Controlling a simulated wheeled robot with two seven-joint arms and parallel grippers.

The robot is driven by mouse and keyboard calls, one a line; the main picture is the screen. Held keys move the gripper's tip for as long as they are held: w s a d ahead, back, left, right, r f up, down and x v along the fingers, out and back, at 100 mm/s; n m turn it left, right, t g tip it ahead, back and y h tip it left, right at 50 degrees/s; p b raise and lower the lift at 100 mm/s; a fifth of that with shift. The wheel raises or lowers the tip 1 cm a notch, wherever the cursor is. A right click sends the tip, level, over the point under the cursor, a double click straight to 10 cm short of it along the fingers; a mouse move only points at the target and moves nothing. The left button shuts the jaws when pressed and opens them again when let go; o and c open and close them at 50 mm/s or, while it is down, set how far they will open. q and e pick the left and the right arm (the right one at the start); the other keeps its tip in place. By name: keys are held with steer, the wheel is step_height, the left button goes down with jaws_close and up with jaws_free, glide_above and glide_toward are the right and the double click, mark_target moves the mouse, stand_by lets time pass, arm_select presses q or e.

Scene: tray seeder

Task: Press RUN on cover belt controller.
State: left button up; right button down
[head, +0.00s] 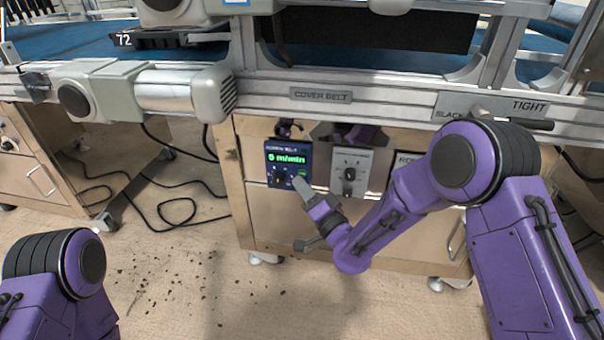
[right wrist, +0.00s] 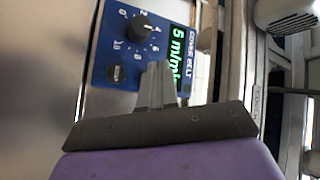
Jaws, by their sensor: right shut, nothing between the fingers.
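The cover belt controller (head: 269,163) is a small blue panel on the metal cabinet front, with a green display reading 5 m/min. A green button (head: 302,172) shows at its lower right, just by my right fingertips. My right gripper (head: 300,183) is shut and empty, pointing at this lower right part. In the right wrist view, the controller (right wrist: 110,48) appears turned, with a black dial, a dark round button and the display. The shut fingertips (right wrist: 158,68) overlap the panel beside the display and hide the green button. Contact cannot be told. My left gripper is out of view.
A grey dial box (head: 349,172) sits right of the controller, and another panel is partly behind my right arm. A rail labelled COVER BELT (head: 321,95) runs above. A SLACK/TIGHT lever (head: 512,122) is at the right. Black cables lie on the floor at left.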

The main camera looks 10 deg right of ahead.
steer(key=shift+w, duration=0.15)
steer(key=shift+w+d, duration=0.15)
steer(key=shift+w, duration=0.1)
